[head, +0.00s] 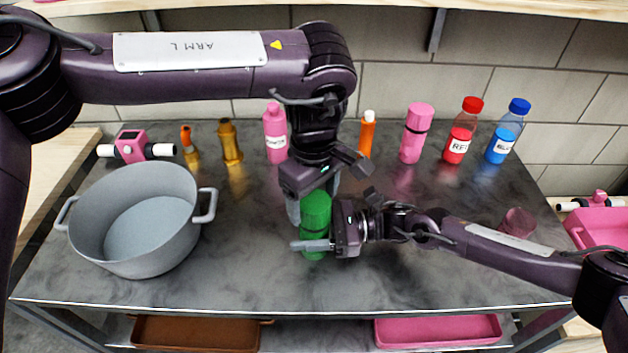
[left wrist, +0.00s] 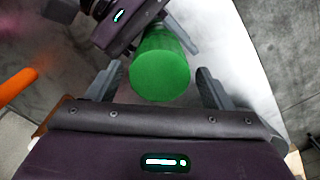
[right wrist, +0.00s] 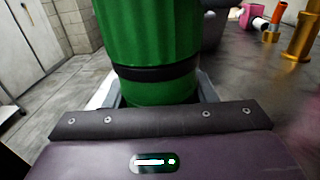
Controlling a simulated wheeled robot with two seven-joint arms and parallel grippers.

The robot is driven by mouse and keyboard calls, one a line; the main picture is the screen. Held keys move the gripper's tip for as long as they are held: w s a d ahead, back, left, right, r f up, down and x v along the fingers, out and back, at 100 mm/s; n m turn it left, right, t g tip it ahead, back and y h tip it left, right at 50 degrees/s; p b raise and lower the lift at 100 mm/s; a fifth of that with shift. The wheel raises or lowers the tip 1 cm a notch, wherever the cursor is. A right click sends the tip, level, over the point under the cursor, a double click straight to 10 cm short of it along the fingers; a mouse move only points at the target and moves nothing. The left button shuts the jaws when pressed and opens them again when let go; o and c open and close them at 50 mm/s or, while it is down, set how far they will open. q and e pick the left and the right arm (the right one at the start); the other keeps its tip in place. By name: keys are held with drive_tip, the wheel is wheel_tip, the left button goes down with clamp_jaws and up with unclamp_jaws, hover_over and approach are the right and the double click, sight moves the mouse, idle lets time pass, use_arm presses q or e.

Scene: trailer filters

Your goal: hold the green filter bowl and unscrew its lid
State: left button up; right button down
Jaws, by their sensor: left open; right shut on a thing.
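The green filter stands upright at the table's front middle, its ribbed green lid (head: 316,208) above a dark ring and its green bowl (head: 314,254) below. My right gripper (head: 315,243) is shut on the bowl from the right. In the right wrist view the bowl (right wrist: 160,92) sits between the fingers, with the lid (right wrist: 148,35) above. My left gripper (head: 314,200) is open and points down over the lid. In the left wrist view its fingers stand on either side of the round lid top (left wrist: 160,76), with gaps showing.
A large grey pot (head: 140,262) stands at the left. Bottles and fittings line the back, including a pink bottle (head: 275,135), a pink filter (head: 415,135), a red bottle (head: 461,135) and a blue bottle (head: 505,135). A small pink cup (head: 517,222) lies near my right forearm.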

use_arm(q)
drive_tip(key=shift+f, duration=1.25)
